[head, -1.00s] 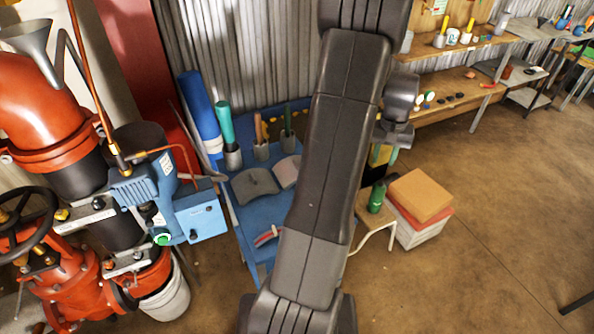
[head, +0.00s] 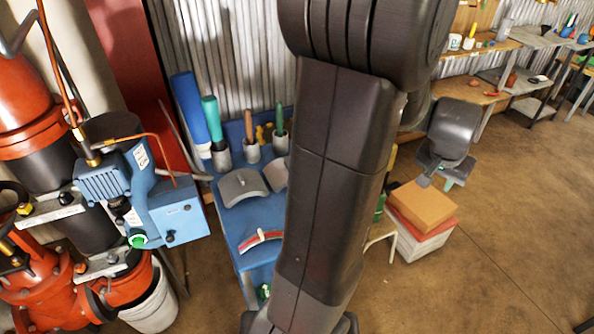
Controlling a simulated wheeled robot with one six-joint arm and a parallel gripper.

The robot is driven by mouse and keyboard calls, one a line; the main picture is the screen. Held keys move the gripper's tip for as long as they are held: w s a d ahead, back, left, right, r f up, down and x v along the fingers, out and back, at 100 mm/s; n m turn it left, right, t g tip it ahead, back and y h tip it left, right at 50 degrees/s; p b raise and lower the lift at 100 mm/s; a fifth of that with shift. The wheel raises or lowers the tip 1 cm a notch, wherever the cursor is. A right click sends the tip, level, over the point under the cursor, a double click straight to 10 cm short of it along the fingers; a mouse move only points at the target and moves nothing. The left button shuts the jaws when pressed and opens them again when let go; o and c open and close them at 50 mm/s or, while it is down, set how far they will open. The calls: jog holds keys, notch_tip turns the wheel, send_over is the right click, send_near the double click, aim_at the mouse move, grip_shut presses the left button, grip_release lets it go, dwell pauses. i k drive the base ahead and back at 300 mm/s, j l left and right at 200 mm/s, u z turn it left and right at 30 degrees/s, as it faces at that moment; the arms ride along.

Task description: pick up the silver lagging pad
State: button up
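A grey, silvery curved pad (head: 243,187) lies on the upper part of the blue bench (head: 235,229), left of my arm. A paler pad (head: 276,175) lies just to its right, partly hidden by my arm. I take the grey one for the silver lagging pad, but the shine is weak. My gripper (head: 440,181) hangs at the right over an orange-brown box, well away from both pads. Its fingertips look apart, with nothing seen between them.
A red-marked curved piece (head: 261,240) lies lower on the bench. Upright tools in grey cups (head: 221,156) stand behind the pads. A blue machine box (head: 178,212) and red pipework (head: 35,290) crowd the left. Stacked boxes (head: 421,206) stand on the right; floor beyond is clear.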

aim_at(276, 172)
jog(key=i+l+u, duration=0.1)
jog(key=l+u, duration=0.2)
jog(key=l, duration=0.2)
jog(key=i+l+u, duration=0.1)
jog(key=l+u, duration=0.15)
jog(key=l, duration=0.3)
jog(key=u, duration=1.6)
